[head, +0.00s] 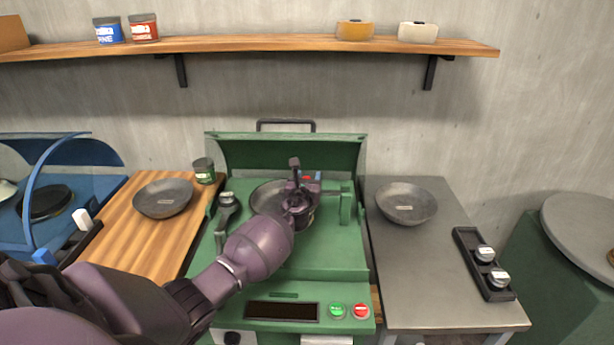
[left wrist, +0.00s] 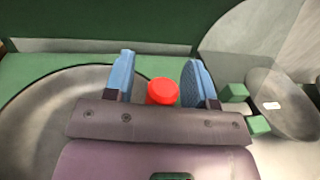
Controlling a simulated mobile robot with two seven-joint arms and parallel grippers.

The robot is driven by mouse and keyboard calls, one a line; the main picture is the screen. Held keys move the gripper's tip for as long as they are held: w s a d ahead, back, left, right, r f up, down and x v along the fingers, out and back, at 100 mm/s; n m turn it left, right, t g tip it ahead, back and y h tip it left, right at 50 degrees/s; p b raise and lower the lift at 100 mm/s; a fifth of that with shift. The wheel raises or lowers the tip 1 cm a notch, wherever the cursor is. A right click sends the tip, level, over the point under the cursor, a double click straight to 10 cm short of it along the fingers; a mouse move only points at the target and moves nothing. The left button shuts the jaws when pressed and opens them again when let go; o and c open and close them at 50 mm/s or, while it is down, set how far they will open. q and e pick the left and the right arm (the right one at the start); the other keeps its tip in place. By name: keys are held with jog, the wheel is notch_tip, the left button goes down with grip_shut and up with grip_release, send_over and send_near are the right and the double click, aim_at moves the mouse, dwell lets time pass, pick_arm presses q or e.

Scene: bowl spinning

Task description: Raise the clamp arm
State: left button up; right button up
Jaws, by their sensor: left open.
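The green machine (head: 320,258) stands in the middle, with a grey metal bowl (head: 265,192) on its deck. A green bracket (head: 347,203) stands right of the bowl; the clamp arm's shape is mostly hidden by my wrist. A red knob (head: 306,178), seemingly on the clamp arm, shows above the bowl. In the left wrist view the red knob (left wrist: 162,91) is between the blue fingers of my left gripper (left wrist: 160,82), with gaps on both sides. The left gripper is open. The bowl rim (left wrist: 30,105) also shows there. My right gripper is out of view.
Another bowl (head: 407,203) sits on the grey table (head: 425,275) at right, near a black tray (head: 484,264) with two small items. A bowl (head: 163,198) and green can (head: 204,170) stand on the wooden table at left. The machine's raised lid (head: 235,152) is behind.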

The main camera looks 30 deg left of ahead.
pick_arm(q)
grip_shut()
dwell(0.3)
jog(key=shift+r, duration=0.1)
